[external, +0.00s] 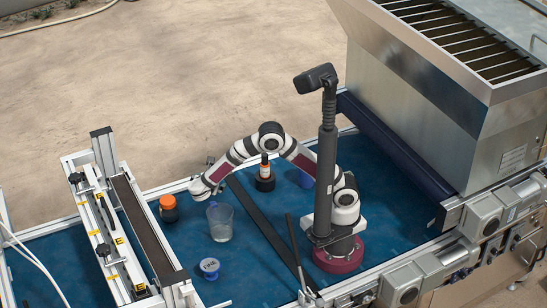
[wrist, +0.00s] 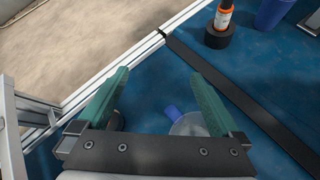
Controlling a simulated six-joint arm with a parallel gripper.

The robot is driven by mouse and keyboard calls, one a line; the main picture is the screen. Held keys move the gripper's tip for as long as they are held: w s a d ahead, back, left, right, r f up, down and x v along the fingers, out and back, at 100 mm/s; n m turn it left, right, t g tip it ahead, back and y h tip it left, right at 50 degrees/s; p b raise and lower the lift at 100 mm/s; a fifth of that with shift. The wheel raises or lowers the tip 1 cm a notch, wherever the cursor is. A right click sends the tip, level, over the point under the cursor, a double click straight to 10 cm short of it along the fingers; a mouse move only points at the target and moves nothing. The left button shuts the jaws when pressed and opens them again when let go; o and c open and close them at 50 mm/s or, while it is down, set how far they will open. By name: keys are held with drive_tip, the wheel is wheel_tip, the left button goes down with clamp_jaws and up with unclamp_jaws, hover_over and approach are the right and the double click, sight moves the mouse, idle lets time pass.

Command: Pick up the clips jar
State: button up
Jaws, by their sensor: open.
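No label shows which container is the clips jar. A dark jar with an orange lid (external: 168,208) stands upright at the left of the blue surface. A small blue-and-white jar (external: 209,268) stands nearer the front. My gripper (wrist: 160,76) is open, with bare blue surface between its green fingertips in the wrist view. In the external view my gripper (external: 200,189) is beyond and between the orange-lidded jar and a clear jug, apart from both. In the wrist view a dark round thing (wrist: 117,121) is mostly hidden behind the left finger; I cannot tell what it is.
The clear jug (external: 221,224) with a blue handle also shows beside the right finger (wrist: 188,125). An orange bottle (external: 265,170) stands in a black base near a blue cup (external: 306,179). A dark strip (external: 257,222) crosses the surface. A metal frame (external: 103,150) bounds the left.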

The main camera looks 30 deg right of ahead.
sight(169, 204)
drive_tip(key=s+a+f+n+t+y, duration=0.2)
drive_tip(key=s+a+f+n, duration=0.15)
drive_tip(key=a, duration=0.35)
drive_tip(key=s+a+f+n+t+y, duration=0.2)
drive_tip(key=a+n, duration=0.3)
drive_tip(key=a, duration=0.2)
drive_tip(key=shift+y, duration=0.3)
drive_tip(key=x, duration=1.5)
drive_tip(key=shift+w+a, duration=0.2)
drive_tip(key=shift+a, duration=0.1)
drive_tip(key=c, duration=1.2)
drive_tip(key=shift+c, duration=1)
drive_tip(key=shift+r, duration=0.1)
